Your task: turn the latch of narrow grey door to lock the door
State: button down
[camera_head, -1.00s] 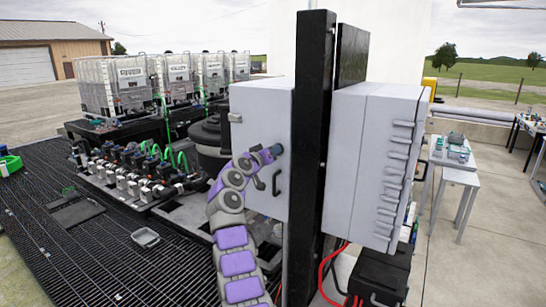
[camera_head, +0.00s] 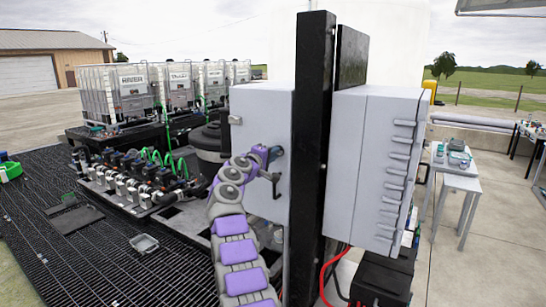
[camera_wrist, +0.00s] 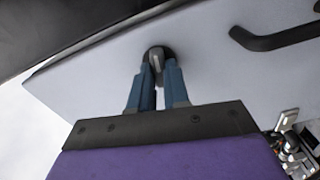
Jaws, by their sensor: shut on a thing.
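The narrow grey door (camera_head: 258,112) is a flat panel left of the black post in the head view. It fills much of the wrist view (camera_wrist: 95,82). Its latch (camera_wrist: 158,53) is a small round dark knob with a lighter raised bar across it. My gripper (camera_wrist: 158,72) is shut on the latch, with one blue finger on each side of the bar. In the head view my gripper (camera_head: 274,153) meets the door near its right edge, and the latch is hidden there. A black door handle (camera_head: 277,186) is below the gripper; it also shows in the wrist view (camera_wrist: 274,39).
A black post (camera_head: 312,150) stands just right of the door. A larger grey cabinet (camera_head: 365,160) with several hinges is beyond it. Red cables (camera_head: 326,275) hang below. A manifold with several valves (camera_head: 130,180) is at the left, with white totes (camera_head: 125,90) behind.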

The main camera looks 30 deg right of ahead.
jog(key=shift+w+a+f+n, duration=0.1)
jog(key=shift+a+n, duration=0.05)
jog(key=shift+n, duration=0.95)
jog(key=c, duration=1.5)
grip_release()
jog(key=o, duration=0.3)
jog(key=shift+w+f, duration=0.15)
jog(key=shift+w, duration=0.15)
jog(key=shift+o, duration=0.5)
jog(key=shift+s+a, duration=0.1)
jog(key=shift+s, duration=0.15)
jog(key=shift+a+b, duration=0.1)
jog(key=shift+b, duration=0.25)
